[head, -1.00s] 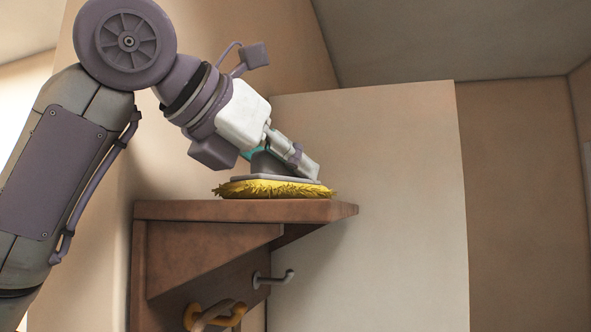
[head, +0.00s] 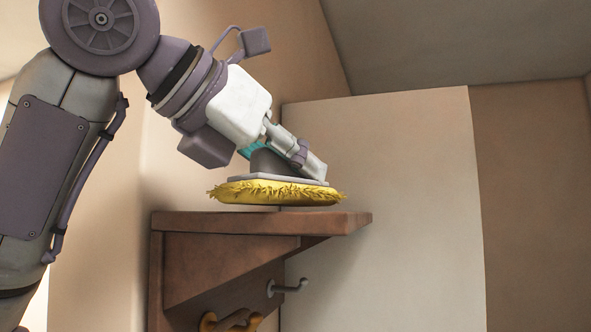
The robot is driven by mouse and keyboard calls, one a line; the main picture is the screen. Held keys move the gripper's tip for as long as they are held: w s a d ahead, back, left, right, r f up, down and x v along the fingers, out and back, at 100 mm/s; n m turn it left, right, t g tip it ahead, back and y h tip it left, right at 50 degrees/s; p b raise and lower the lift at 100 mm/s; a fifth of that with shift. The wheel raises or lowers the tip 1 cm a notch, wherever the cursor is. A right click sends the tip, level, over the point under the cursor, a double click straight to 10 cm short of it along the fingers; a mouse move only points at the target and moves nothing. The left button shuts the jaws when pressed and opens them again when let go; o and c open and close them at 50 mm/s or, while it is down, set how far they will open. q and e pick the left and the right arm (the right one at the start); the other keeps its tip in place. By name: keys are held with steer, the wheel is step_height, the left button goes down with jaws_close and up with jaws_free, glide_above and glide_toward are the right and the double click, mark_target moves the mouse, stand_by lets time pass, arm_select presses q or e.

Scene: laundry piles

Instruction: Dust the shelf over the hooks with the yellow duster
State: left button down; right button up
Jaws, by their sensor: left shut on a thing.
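The yellow duster (head: 277,192) has a fluffy yellow pad under a grey plate and a dark grey grip. My left gripper (head: 290,158) is shut on that grip from above. The pad is level over the brown wooden shelf (head: 262,223), with its whole lower edge in view and a thin gap showing between it and the shelf top. The shelf's top surface is hidden, as I look from below. Hooks are under the shelf: a grey one (head: 288,287) and a tan-orange one (head: 232,321) cut by the lower picture edge. My right gripper is not in view.
A wooden bracket (head: 215,265) supports the shelf. A pale upright panel (head: 385,200) stands beside and behind the shelf's right end. A beige wall is at the left, close to my arm. The space right of the shelf is free.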

arm_select(q)
steer(key=shift+r, duration=2.75)
steer(key=shift+r, duration=0.1)
steer(key=shift+r, duration=1.4)
